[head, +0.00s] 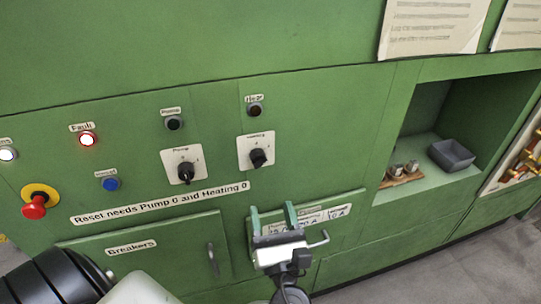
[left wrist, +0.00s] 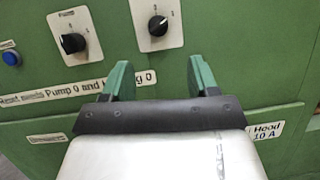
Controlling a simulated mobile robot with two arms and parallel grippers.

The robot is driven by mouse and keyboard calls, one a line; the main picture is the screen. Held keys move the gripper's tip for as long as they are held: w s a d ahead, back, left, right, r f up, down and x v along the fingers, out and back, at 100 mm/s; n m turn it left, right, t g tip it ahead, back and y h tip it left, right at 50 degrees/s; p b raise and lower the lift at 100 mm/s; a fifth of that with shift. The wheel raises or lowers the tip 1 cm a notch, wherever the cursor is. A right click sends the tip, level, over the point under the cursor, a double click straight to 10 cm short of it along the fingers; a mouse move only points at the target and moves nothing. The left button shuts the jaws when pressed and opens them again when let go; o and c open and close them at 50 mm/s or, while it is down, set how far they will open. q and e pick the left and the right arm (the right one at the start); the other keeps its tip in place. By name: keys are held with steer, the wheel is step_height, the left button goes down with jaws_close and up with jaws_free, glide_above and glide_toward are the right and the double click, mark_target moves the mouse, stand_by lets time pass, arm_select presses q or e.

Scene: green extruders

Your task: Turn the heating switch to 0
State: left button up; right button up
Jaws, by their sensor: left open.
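The heating switch (head: 258,158) is a black rotary knob on a white plate on the green panel. In the left wrist view the heating switch (left wrist: 157,26) has a light pointer mark that seems to lean to the upper right; the plate's figures are too small to read surely. My left gripper (head: 272,210) is open and empty, with green fingers, below the heating switch and apart from it. In the left wrist view the left gripper (left wrist: 158,70) has its fingers spread to either side below the knob. My right gripper is not in view.
The pump switch (head: 186,172) is left of the heating switch. A lit fault lamp (head: 87,139), blue button (head: 110,184) and red emergency stop (head: 35,206) are further left. A breakers door (head: 150,258) has a handle. A recess at right holds a grey bin (head: 452,155).

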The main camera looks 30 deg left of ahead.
mark_target(260, 166)
arm_select(q)
steer(key=shift+p+x, duration=1.75)
steer(key=shift+x, duration=3.35)
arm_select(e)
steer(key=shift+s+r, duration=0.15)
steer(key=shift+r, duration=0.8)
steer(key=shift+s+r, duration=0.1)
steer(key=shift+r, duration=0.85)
arm_select(q)
steer(key=shift+s+a, duration=0.1)
steer(key=shift+s, duration=0.05)
